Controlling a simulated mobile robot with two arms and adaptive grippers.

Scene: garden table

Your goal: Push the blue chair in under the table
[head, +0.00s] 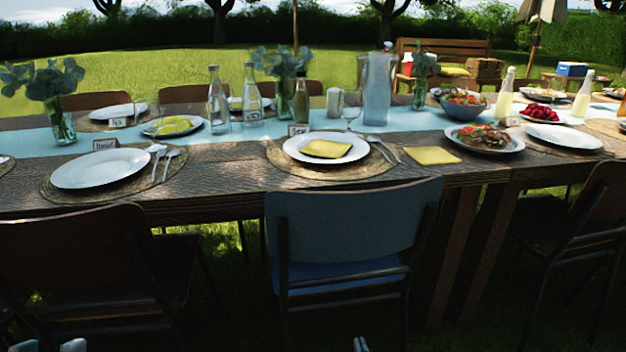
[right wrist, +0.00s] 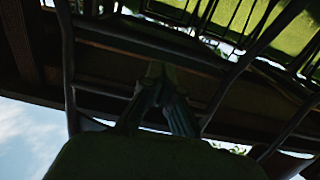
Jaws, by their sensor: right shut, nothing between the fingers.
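The blue chair (head: 350,232) stands at the middle of the table's near side, its backrest toward me and its top overlapping the table edge in the head view. Its blue seat (head: 345,275) shows below the backrest; how far it reaches under the table (head: 222,190) is hidden. My right gripper (head: 360,345) is shut and empty, low in front of the chair. In the dark right wrist view its closed fingers (right wrist: 160,75) point among dark bars; contact cannot be told. My left gripper (head: 49,347) is at the bottom left edge, its fingertips apart, nothing seen between them.
A brown chair (head: 75,260) stands left of the blue chair and another brown chair (head: 590,215) stands right. Table legs (head: 462,250) stand just right of the blue chair. Plates, bottles, glasses and food cover the tabletop. Shaded grass lies below.

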